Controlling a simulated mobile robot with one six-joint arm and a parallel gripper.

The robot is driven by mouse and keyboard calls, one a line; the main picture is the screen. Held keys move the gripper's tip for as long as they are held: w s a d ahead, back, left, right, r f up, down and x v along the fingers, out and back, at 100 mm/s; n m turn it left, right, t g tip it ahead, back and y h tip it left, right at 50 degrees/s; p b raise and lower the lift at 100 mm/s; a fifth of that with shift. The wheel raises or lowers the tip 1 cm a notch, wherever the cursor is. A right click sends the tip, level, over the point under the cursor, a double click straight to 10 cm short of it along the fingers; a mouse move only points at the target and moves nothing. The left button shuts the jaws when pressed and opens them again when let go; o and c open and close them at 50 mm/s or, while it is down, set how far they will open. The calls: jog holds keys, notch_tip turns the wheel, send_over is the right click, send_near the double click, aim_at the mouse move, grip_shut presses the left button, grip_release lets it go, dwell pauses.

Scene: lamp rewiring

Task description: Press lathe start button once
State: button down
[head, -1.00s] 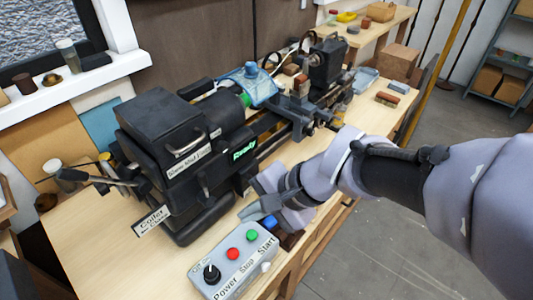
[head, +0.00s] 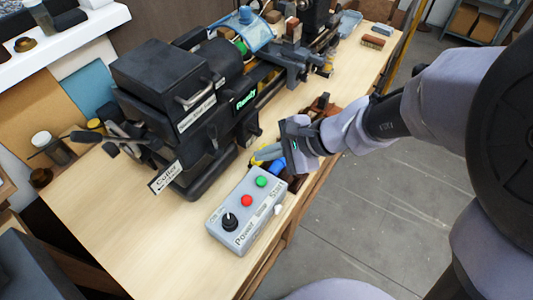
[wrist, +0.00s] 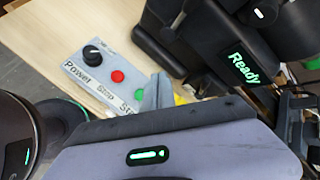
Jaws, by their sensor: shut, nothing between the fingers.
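The grey control box (head: 238,228) sits on the bench in front of the lathe. It has a black knob (head: 229,221) marked Power, a red button (head: 246,200) marked Stop and a green button (head: 261,182) marked Start. The green button (wrist: 139,95) shows in the wrist view right beside my finger. My gripper (head: 262,156) is shut and empty, just beyond the green button end of the box. I cannot tell that it touches the button. The black lathe (head: 180,95) has a lit green display (head: 245,99) reading Ready.
A Collet Closer label (head: 167,178) stands out from the lathe's lower left. The bench (head: 110,235) is clear left of the box.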

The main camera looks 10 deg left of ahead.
aim_at(265, 182)
notch_tip(265, 182, down, 8)
jog(key=b, duration=0.6)
jog(key=shift+r, duration=0.1)
dwell(1.5)
jog(key=shift+f+b, duration=0.45)
jog(key=shift+b, duration=0.2)
